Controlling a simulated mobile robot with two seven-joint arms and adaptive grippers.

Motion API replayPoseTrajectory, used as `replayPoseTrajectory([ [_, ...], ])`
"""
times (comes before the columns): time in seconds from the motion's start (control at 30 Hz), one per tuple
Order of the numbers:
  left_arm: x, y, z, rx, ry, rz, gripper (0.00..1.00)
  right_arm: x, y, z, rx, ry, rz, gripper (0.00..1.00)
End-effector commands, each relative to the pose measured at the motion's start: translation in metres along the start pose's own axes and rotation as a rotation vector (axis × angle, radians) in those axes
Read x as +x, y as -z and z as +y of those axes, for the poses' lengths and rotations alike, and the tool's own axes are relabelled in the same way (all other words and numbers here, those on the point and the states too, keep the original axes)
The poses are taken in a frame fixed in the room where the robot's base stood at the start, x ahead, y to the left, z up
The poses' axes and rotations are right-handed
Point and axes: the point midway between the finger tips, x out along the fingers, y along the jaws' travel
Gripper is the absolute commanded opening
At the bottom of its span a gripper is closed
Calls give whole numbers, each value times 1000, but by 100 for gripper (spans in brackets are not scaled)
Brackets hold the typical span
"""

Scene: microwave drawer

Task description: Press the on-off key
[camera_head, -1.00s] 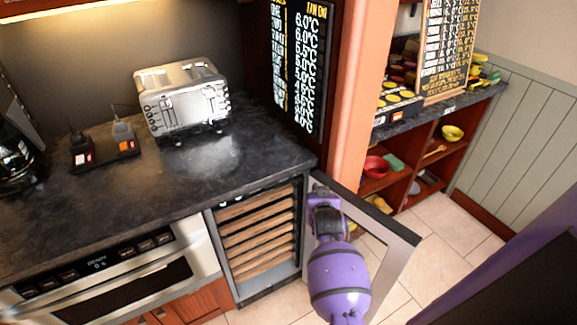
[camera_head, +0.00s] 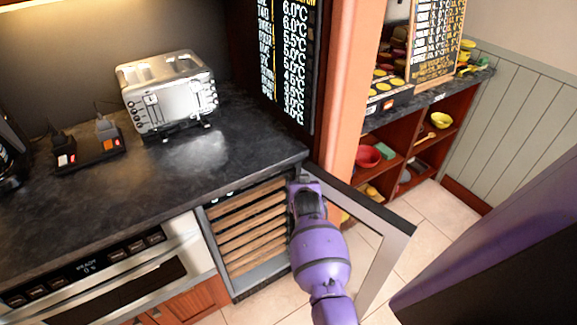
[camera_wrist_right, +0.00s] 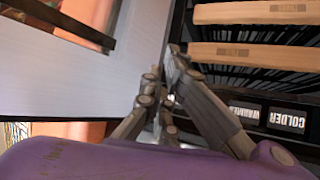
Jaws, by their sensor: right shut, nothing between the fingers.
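The wine cooler (camera_head: 247,268) stands open under the counter, with wooden shelves inside. Its dark control strip shows in the right wrist view, with one key marked COLDER (camera_wrist_right: 287,120) and one marked WARMER (camera_wrist_right: 245,112). I cannot make out an on-off key; my fingers cover part of the strip. My right gripper (camera_head: 302,182) is at the cooler's upper right corner, below the counter edge and by the door's hinge side. In the right wrist view its fingers (camera_wrist_right: 168,65) are shut and empty, beside the strip; contact cannot be told. My left gripper is not in view.
The cooler's glass door (camera_head: 385,240) hangs open to the right of my right arm. The counter (camera_head: 225,160) lies above, with a toaster (camera_head: 170,95) on it. An oven (camera_head: 110,275) is to the left. The tiled floor (camera_head: 430,220) at right is free.

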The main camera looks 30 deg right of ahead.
Motion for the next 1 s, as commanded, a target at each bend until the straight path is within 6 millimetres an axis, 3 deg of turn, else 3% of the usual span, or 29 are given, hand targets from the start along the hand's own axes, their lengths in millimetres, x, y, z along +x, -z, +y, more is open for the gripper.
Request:
replayPoseTrajectory([
  [0.13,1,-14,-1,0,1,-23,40,16,3,-10,-4,-1,-9,0],
  [0.33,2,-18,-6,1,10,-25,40,28,12,-17,-3,-2,-9,0],
  [0.67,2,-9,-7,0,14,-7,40,30,17,-20,0,-1,-5,0],
  [1.0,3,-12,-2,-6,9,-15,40,30,17,-20,-1,-1,-5,0],
])
